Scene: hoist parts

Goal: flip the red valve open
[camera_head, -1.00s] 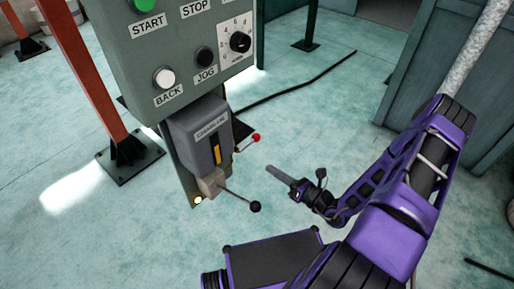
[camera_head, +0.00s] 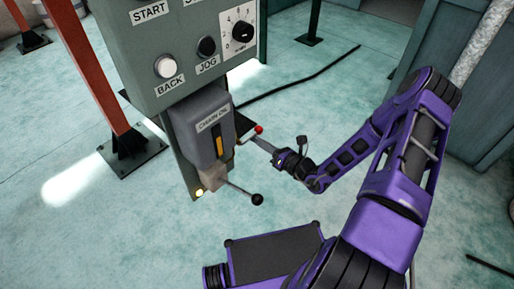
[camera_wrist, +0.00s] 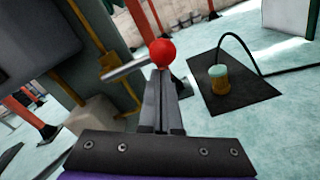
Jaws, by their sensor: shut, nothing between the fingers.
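The red valve is a lever with a red ball knob (camera_head: 258,129) on the right side of the grey chain oil box (camera_head: 204,126). In the wrist view, the red knob (camera_wrist: 162,52) sits just beyond my fingertips, with its metal rod running left toward the box. My gripper (camera_head: 254,140) is shut and empty, its tips close to the lever at the knob. In the wrist view, the shut fingers (camera_wrist: 160,82) point at the knob from below. I cannot tell whether they touch it. A second lever with a black ball (camera_head: 257,199) sticks out lower down.
A control panel (camera_head: 190,80) with buttons and a dial is above the oil box. A red post (camera_head: 98,75) stands on the left. In the wrist view, a small capped cylinder (camera_wrist: 218,80) with a cable stands on a dark mat (camera_wrist: 250,95). Open floor lies to the right.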

